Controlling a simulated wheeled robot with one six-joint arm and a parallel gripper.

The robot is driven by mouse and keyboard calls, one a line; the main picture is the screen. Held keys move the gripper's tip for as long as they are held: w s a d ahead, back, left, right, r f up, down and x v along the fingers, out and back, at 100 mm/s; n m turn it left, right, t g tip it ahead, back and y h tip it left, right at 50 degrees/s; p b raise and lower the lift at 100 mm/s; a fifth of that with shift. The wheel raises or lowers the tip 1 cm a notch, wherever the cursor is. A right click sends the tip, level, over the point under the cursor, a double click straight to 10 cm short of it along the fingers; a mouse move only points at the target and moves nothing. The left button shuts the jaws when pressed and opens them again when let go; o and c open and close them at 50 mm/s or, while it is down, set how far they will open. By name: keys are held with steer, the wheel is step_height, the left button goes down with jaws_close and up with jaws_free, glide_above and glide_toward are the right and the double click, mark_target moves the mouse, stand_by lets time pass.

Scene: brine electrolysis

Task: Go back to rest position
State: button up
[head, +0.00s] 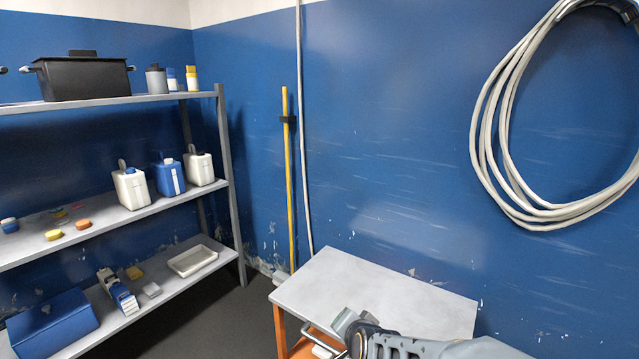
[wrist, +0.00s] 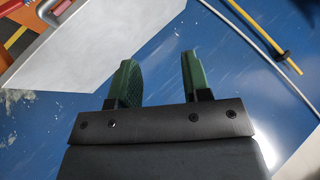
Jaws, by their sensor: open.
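My gripper (wrist: 157,80) shows in the wrist view with its two green fingers apart and nothing between them. Behind the fingers are the scratched blue wall and part of a pale table top. In the head view my arm reaches in from the bottom right, in front of the small grey-topped table (head: 385,290). The fingertips are hard to make out there. The same table top shows tilted at the upper left of the wrist view (wrist: 100,45).
A metal shelf (head: 150,203) at the left holds a black pot (head: 82,78), white and blue canisters (head: 168,178) and a blue box (head: 52,325). A yellow pole (head: 288,190) and a coiled hose (head: 490,120) are against the wall. Dark floor (head: 235,318) lies open between shelf and table.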

steer(key=s+d+r+n+g+h+p, duration=0.1)
steer(key=s+d+r+n+g+p, duration=0.2)
steer(key=s+r+p, duration=0.3)
steer(key=s+d+r+n+g+h+p, duration=0.1)
steer(key=s+d+r+n+g+p, duration=0.2)
steer(key=r, duration=1.1)
steer(key=s+d+n+p, duration=0.1)
steer(key=s+d+p, duration=0.2)
steer(key=s, duration=0.3)
steer(key=shift+s+d+n+g+p, duration=0.2)
steer(key=shift+d+n+g+p, duration=0.1)
steer(key=shift+n, duration=0.1)
steer(key=shift+c, duration=0.4)
